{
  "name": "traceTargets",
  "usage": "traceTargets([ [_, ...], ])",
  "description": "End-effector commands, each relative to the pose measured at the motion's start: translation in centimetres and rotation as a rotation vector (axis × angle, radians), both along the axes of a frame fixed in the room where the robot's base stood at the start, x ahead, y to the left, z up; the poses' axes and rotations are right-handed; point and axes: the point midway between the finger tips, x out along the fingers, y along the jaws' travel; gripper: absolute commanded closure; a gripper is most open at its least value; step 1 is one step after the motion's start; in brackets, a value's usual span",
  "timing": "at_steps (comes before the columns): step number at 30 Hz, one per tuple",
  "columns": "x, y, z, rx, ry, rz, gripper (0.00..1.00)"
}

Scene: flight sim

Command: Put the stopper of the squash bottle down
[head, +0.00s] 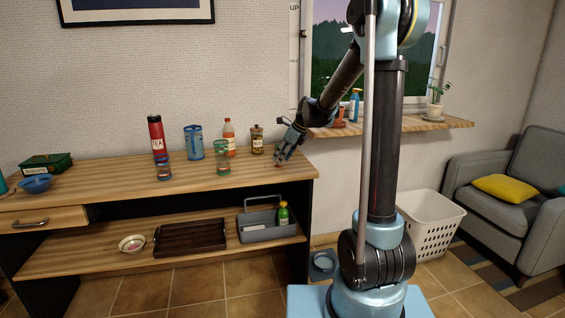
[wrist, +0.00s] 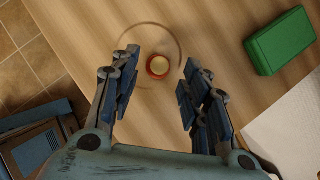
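My gripper (head: 284,156) is low over the right end of the wooden table. In the wrist view my gripper (wrist: 156,88) is open, with its fingers wide apart. A small round red stopper with a cream top (wrist: 158,67) lies on the table just beyond and between the fingertips, seen from above. No finger touches it. A faint dark ring mark curves around it on the wood. The orange squash bottle (head: 229,138) stands upright at the back of the table, left of my gripper. Its mouth is too small to make out.
A jar (head: 257,140), a blue jug (head: 194,143), a red tea flask (head: 157,138) and glasses (head: 222,158) stand left of my gripper. The table's edge is at left.

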Motion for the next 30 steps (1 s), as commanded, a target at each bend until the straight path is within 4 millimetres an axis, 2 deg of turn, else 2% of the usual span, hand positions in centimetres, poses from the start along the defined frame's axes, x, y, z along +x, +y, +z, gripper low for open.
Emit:
traceTargets([
  [15,-2.2,-3.9,7.8,0.001,0.000,-0.002,0.58],
  [23,-2.8,-4.9,9.3,-0.004,-0.006,0.009,0.58],
  [26,-4.2,-5.7,9.4,-0.034,-0.032,0.061,0.58],
  [30,-8.0,-7.7,9.0,-0.120,-0.104,0.222,0.58],
])
